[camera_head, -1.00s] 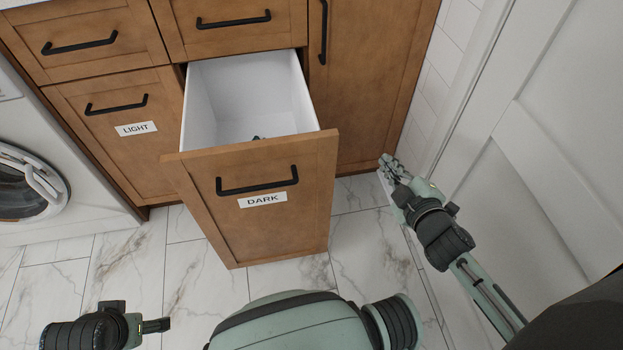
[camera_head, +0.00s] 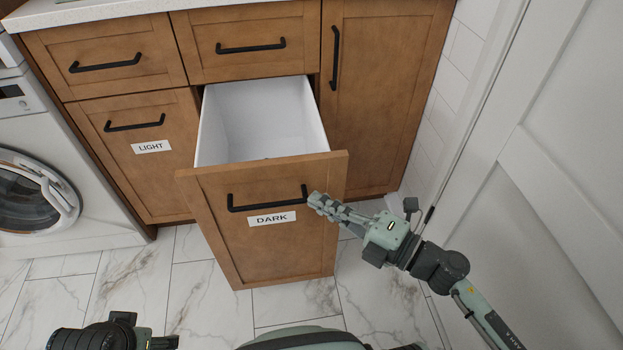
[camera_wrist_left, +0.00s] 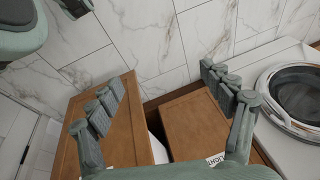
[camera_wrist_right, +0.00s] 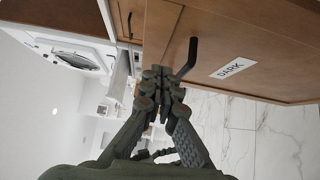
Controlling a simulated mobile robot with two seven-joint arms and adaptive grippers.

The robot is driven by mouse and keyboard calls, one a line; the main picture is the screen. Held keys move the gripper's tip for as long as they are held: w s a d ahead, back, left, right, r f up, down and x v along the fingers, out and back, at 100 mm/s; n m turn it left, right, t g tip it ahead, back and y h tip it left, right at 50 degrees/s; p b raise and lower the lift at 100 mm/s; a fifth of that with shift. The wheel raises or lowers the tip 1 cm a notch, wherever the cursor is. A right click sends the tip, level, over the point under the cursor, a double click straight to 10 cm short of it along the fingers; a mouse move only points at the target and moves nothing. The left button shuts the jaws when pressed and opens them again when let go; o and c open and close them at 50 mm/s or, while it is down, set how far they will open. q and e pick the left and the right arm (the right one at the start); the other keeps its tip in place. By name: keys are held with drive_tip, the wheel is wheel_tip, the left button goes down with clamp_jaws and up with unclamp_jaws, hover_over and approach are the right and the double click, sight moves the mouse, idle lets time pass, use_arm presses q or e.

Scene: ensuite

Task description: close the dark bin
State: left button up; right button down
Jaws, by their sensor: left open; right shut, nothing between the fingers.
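The dark bin (camera_head: 260,250) is a wooden pull-out drawer with a black bar handle (camera_head: 267,199) and a "DARK" label (camera_head: 272,218). It stands pulled out from the cabinet, its white inside showing. My right gripper (camera_head: 316,199) is shut and empty, its tips close to the right end of the handle; I cannot tell if they touch. In the right wrist view the shut fingers (camera_wrist_right: 164,75) point at the bin front beside the handle (camera_wrist_right: 190,57). My left gripper (camera_wrist_left: 163,82) is open and empty, seen in the left wrist view above the bin's side.
The light bin (camera_head: 140,175) is shut, left of the dark bin. A washing machine (camera_head: 60,205) stands at the far left. A white door (camera_head: 560,150) closes off the right side. The marble floor (camera_head: 200,290) before the cabinets is clear.

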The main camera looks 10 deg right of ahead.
sight(293, 174)
use_arm(q)
drive_tip(key=shift+w+f, duration=0.1)
drive_tip(key=shift+f, duration=0.35)
use_arm(e)
drive_tip(key=shift+w+a, duration=0.2)
drive_tip(key=shift+w, duration=0.7)
drive_tip(key=shift+w+a, duration=0.25)
drive_tip(key=shift+w, duration=0.6)
drive_tip(key=shift+w+a, duration=0.2)
drive_tip(key=shift+w, duration=0.7)
